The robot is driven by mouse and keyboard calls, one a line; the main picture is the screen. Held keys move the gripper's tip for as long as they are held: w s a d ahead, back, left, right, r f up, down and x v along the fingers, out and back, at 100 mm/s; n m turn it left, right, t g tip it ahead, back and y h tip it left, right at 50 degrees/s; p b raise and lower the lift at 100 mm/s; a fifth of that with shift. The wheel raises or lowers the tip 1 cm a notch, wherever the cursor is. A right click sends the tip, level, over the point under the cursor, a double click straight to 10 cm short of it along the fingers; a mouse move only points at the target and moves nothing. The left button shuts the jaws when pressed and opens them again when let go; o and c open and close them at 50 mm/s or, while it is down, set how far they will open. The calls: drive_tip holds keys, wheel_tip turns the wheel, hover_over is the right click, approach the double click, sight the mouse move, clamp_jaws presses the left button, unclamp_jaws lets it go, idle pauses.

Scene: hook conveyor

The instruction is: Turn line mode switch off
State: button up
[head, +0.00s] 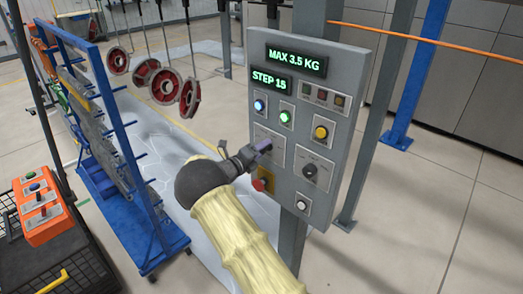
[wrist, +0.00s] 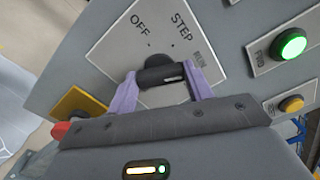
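The control panel (head: 310,120) stands on a post in the head view. In the wrist view, the line mode switch (wrist: 161,75) is a black knob with a short bar handle on a pale plate (wrist: 110,42) marked OFF, STEP and a partly blurred third label. The white mark on its bar is at the right end, on the side of the third label. My gripper (wrist: 160,76) has its two purple fingers apart, one at each end of the bar. I cannot tell whether they touch it. In the head view my gripper (head: 262,147) hides the switch.
A red knob on a yellow plate (wrist: 78,104) is close to the gripper's left side. Green (wrist: 290,46) and yellow (wrist: 291,104) buttons lie to the right. A second black selector (head: 311,171) is nearby. A blue rack (head: 120,150) stands left of my arm.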

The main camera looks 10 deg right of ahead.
drive_tip(key=shift+f+n+b, duration=0.1)
drive_tip(key=shift+n+b, duration=0.2)
drive_tip(key=shift+b, duration=0.1)
drive_tip(key=shift+c, duration=0.2)
drive_tip(key=n+b, duration=0.2)
drive_tip(key=n, duration=1.7)
drive_tip(key=shift+n, duration=0.4)
drive_tip(key=o, duration=1)
drive_tip(key=shift+a+b, duration=0.1)
drive_tip(key=shift+b, duration=0.2)
